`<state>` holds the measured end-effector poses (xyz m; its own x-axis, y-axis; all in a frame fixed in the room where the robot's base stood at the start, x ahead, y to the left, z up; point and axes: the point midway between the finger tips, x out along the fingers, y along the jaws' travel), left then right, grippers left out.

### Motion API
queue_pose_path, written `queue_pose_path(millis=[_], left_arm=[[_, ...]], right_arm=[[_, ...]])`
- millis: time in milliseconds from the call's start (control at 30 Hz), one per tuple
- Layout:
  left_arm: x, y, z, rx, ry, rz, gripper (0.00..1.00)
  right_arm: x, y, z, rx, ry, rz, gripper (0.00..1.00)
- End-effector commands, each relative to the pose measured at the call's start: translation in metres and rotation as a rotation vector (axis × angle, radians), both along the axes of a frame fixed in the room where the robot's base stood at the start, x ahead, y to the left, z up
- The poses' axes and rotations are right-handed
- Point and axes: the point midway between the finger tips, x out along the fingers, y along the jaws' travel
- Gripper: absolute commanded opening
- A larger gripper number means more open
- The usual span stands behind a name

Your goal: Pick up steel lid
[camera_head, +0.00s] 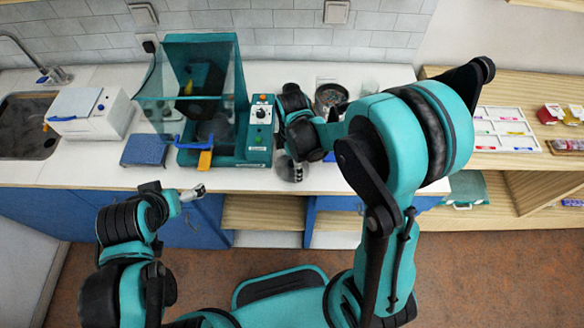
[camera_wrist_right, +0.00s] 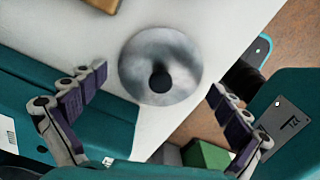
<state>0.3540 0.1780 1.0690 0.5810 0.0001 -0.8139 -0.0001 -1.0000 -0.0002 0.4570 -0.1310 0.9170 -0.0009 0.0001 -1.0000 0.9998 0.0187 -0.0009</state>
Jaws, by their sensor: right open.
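The steel lid (camera_wrist_right: 185,62) is a round, shiny disc with a black knob. It lies on the white worktop (camera_wrist_right: 60,35) near its edge in the right wrist view. It also shows partly in the head view (camera_head: 286,170), below my right gripper. My right gripper (camera_wrist_right: 158,88) is open, with one finger on each side of the lid in the picture, apart from it and empty. My left gripper (camera_head: 194,193) is in front of the counter's edge at left, away from the lid; its opening is unclear.
A teal machine (camera_head: 258,140) with a clear hood stands just left of the lid. A round pot-like container (camera_head: 330,95) stands behind my right arm. A blue pad (camera_head: 145,150) and a white box (camera_head: 90,115) are farther left. A tray of cards (camera_head: 500,130) is at right.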

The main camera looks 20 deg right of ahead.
Motion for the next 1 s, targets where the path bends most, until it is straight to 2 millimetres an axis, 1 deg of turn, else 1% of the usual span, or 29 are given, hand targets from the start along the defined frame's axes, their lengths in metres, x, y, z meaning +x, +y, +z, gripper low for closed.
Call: queue_pose_path(millis=[167,200,267,300,367,400,467,500,533,567,867,1000], left_arm=[[0.0001,0.0000,0.0009,0.000,0.000,0.000,1.00],[0.0001,0.0000,0.0009,0.000,0.000,0.000,1.00],[0.0001,0.0000,0.0009,0.000,0.000,0.000,1.00],[0.0001,0.0000,0.0008,0.000,0.000,0.000,1.00],[0.0001,0.0000,0.0008,0.000,0.000,0.000,1.00],[0.0001,0.0000,0.0008,0.000,0.000,0.000,1.00],[0.0001,0.0000,0.0008,0.000,0.000,0.000,1.00],[0.0001,0.0000,0.0008,0.000,0.000,0.000,1.00],[0.0001,0.0000,0.0007,0.000,0.000,0.000,1.00],[0.0000,0.0000,0.0006,0.000,0.000,0.000,1.00],[0.0001,0.0000,0.0002,0.000,0.000,0.000,1.00],[0.0000,0.0000,0.0015,0.000,0.000,0.000,1.00]], right_arm=[[-0.0001,-0.0001,0.0007,0.000,0.000,0.000,1.00],[-0.0002,-0.0001,0.0008,0.000,0.000,0.000,0.89],[-0.0002,-0.0001,0.0008,0.000,0.000,-0.001,0.74],[-0.0002,-0.0001,0.0008,0.000,0.000,-0.001,0.63],[-0.0002,-0.0001,0.0009,0.000,0.000,-0.001,0.47],[-0.0002,-0.0001,0.0009,0.000,0.000,-0.001,0.37],[-0.0002,-0.0001,0.0008,0.000,0.000,-0.001,0.21],[-0.0003,-0.0001,0.0006,0.000,0.000,-0.001,0.10],[-0.0003,-0.0001,0.0005,0.000,0.000,-0.001,0.03],[-0.0003,-0.0001,0.0004,0.000,0.000,-0.001,0.00],[-0.0002,-0.0001,-0.0003,0.000,-0.001,-0.001,0.00],[-0.0002,-0.0001,0.0027,0.000,-0.001,-0.001,0.00]])
